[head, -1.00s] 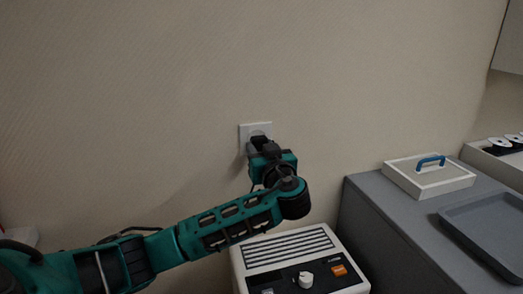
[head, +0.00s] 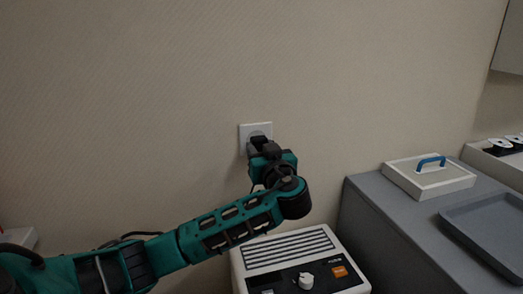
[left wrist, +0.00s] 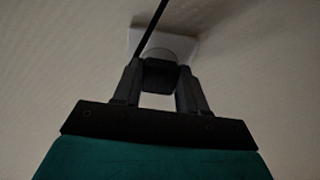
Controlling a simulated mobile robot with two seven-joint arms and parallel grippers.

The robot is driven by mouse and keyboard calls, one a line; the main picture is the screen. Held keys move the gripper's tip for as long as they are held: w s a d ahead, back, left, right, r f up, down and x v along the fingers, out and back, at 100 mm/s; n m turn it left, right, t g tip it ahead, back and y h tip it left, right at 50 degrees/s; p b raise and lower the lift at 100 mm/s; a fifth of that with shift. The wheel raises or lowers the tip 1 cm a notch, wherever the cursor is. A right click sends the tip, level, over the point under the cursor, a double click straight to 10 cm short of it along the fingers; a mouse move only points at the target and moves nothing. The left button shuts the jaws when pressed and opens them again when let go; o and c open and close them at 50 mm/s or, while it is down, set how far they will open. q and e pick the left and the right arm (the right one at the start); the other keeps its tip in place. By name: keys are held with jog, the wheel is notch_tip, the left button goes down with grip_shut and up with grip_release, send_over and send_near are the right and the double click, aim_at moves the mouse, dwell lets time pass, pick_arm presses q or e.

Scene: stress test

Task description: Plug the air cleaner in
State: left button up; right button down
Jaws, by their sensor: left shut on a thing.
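The white wall socket (head: 246,129) is on the beige wall in the middle of the head view. It also shows at the top of the left wrist view (left wrist: 186,45), behind a dark plug (left wrist: 160,76). My left gripper (left wrist: 158,82) is shut on the plug, with a finger on each side of it. A dark cord (left wrist: 152,25) runs up from the plug. The plug is at the socket face; whether its pins are inside is hidden. The white air cleaner (head: 290,248), with a slatted top, knob and orange switch, stands below. My right gripper is not in view.
A grey cabinet (head: 385,225) stands right of the air cleaner. On it are a white box with a blue handle (head: 430,183) and a grey tray (head: 490,225). The wall around the socket is clear.

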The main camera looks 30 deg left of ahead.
pick_arm(q)
jog(key=shift+w+a+b, duration=0.3)
jog(key=shift+a+b, duration=0.1)
jog(key=shift+b, duration=0.1)
dwell(0.7)
jog(key=o, duration=1.1)
jog(key=shift+d, duration=0.1)
jog(key=p+v, duration=0.1)
jog(key=v, duration=1.1)
jog(key=shift+s+d, duration=0.2)
jog(key=shift+s, duration=0.1)
